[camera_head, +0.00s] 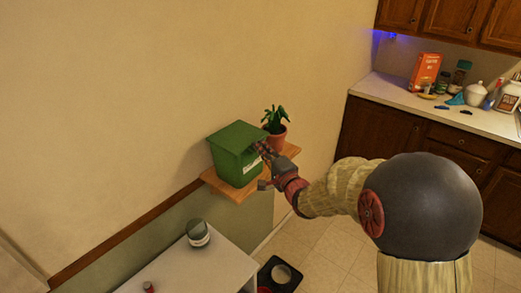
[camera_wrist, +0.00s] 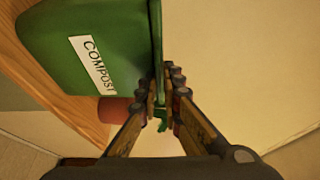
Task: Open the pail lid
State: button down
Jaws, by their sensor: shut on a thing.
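The green pail (camera_head: 235,158) stands on a wooden wall shelf in the head view. Its lid (camera_head: 238,136) lies over the top of the pail, and I cannot tell how far it is raised. In the wrist view the pail (camera_wrist: 80,45) carries a white "COMPOST" label, and the lid (camera_wrist: 157,40) shows as a thin green edge beside the pail's rim. My gripper (camera_wrist: 163,98) is shut on this lid edge, with one finger on each side. In the head view my gripper (camera_head: 265,150) is at the pail's right side, near the rim.
A potted plant (camera_head: 276,128) stands close behind the pail on the wooden shelf (camera_head: 232,191). The wall is directly behind the shelf. A white table (camera_head: 190,268) with a jar (camera_head: 198,233) is below. A cluttered counter (camera_head: 400,97) is at the right.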

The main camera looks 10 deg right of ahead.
jog(key=shift+s+f, duration=0.1)
jog(key=shift+f, duration=0.15)
jog(key=shift+r+g+p, duration=0.3)
jog(key=shift+r+p, duration=0.15)
jog(key=shift+p, duration=0.35)
